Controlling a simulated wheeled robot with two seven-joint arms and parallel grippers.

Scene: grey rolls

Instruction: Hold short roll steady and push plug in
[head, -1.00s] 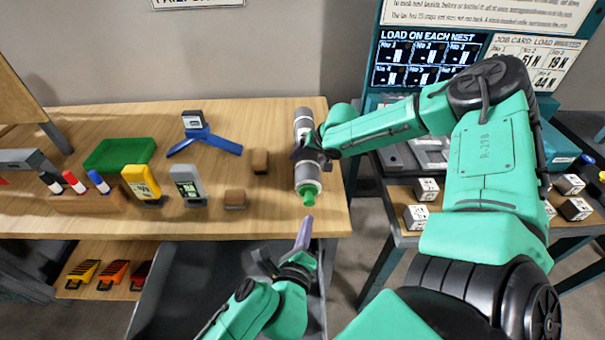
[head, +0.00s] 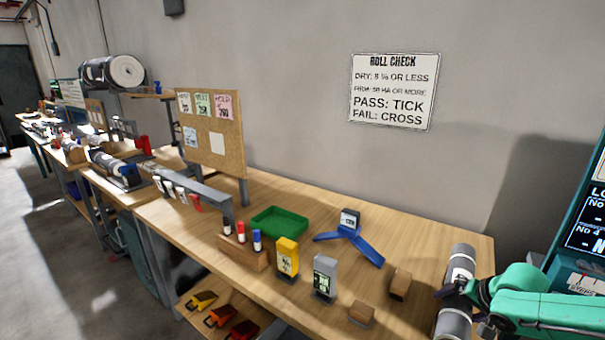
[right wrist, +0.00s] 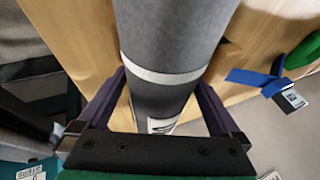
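The short grey roll (head: 461,262) lies on the right end of the bench top, with pale bands around it. Its near end is cut off by the bottom of the head view, so the green plug is out of sight. My right gripper (head: 458,287) reaches across the roll from the right. In the right wrist view the roll (right wrist: 175,35) runs between the two dark fingers, one along each side, and they appear to touch it. My left gripper is in neither current view.
On the bench (head: 412,236) stand two brown blocks, a grey meter (head: 325,278), a yellow meter (head: 287,257), a blue stand (head: 352,244), a green tray (head: 280,221) and a marker holder. A pinboard (head: 212,135) stands further left. Bare wood lies behind the blocks.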

